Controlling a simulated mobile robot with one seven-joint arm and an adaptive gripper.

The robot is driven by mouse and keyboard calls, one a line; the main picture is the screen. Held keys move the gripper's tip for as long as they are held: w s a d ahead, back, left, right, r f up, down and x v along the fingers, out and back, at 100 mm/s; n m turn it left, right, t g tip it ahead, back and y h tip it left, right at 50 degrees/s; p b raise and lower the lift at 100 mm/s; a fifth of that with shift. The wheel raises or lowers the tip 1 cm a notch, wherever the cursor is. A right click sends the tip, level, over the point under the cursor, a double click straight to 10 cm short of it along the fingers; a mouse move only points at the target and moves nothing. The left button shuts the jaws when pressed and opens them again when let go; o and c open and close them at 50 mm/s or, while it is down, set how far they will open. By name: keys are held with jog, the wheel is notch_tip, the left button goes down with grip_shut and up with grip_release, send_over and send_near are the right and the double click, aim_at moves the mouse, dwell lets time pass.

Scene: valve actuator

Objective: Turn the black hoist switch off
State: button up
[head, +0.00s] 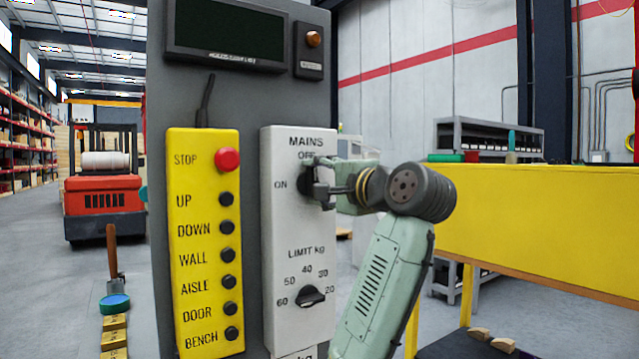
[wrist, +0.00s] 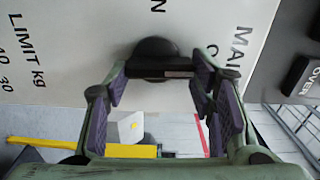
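The black hoist switch (head: 306,186) is the round knob under MAINS on the white panel (head: 297,230), with ON at its left and OFF above it. My gripper partly hides it in the head view. In the wrist view the switch (wrist: 158,58) has a bar handle lying along the line towards the OFF side. My gripper (head: 318,184) is at the knob, coming from the right. In the wrist view its purple-padded fingers (wrist: 160,80) stand wide apart, one near each end of the bar. I cannot tell whether they touch it.
A LIMIT kg knob (head: 311,296) is lower on the same panel. A yellow button box (head: 203,250) with a red STOP button (head: 227,159) is to the left. A dark display (head: 228,35) is above. A yellow bench panel (head: 530,215) stands at the right, behind my arm.

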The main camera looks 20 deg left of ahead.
jog(key=o, duration=0.5)
jog(key=shift+c, duration=0.2)
jog(key=v, duration=1.2)
